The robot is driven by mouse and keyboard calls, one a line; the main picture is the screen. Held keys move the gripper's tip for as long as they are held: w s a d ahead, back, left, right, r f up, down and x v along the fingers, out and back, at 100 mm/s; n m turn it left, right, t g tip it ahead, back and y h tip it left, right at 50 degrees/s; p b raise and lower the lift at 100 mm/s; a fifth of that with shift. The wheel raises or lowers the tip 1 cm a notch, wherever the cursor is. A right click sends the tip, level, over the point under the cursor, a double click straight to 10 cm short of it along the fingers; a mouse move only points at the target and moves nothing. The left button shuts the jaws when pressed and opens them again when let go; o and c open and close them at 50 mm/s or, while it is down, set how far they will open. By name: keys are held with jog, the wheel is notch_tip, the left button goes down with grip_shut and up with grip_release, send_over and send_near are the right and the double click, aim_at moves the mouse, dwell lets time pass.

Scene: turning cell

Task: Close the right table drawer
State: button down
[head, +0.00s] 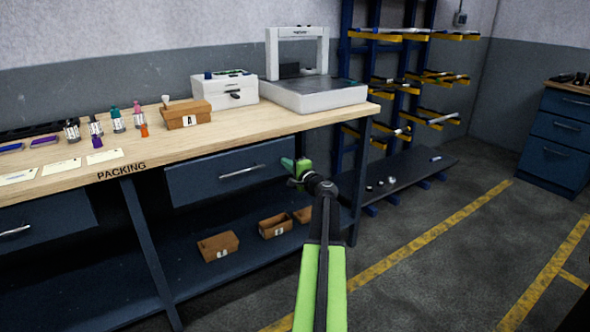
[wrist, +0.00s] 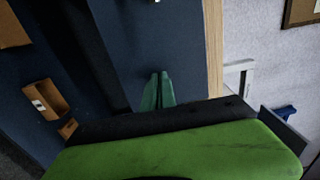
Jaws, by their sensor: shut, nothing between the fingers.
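The right table drawer (head: 222,175) is a dark blue front with a silver bar handle (head: 242,171), under the wooden tabletop. Its front lies close under the table edge; I cannot tell exactly how far it stands out. My gripper (head: 297,168) is at the right end of this drawer front, right of the handle. In the wrist view my green fingers (wrist: 157,88) are together and empty, pointing at the blue drawer front (wrist: 145,45). A bit of the handle (wrist: 155,2) shows at the top edge there. I cannot tell whether the fingertips touch the front.
The packing table (head: 240,130) carries a white box (head: 225,92), a white frame machine (head: 313,95), a brown bin (head: 186,114) and small bottles. A left drawer (head: 55,225) and a lower shelf with brown bins (head: 217,246) are below.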

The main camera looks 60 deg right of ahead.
aim_at(280, 157)
jog(key=shift+w+d, duration=0.15)
jog(key=shift+w, duration=0.25)
jog(key=shift+w, duration=0.1)
jog(key=x, duration=0.3)
jog(key=shift+w+d, duration=0.25)
jog(key=shift+w, duration=0.1)
jog(key=shift+w+r, duration=0.15)
jog(key=shift+w, duration=0.1)
jog(key=shift+d, duration=0.1)
jog(key=shift+s+a, duration=0.2)
jog(key=shift+a, duration=0.05)
jog(key=v, duration=1.4)
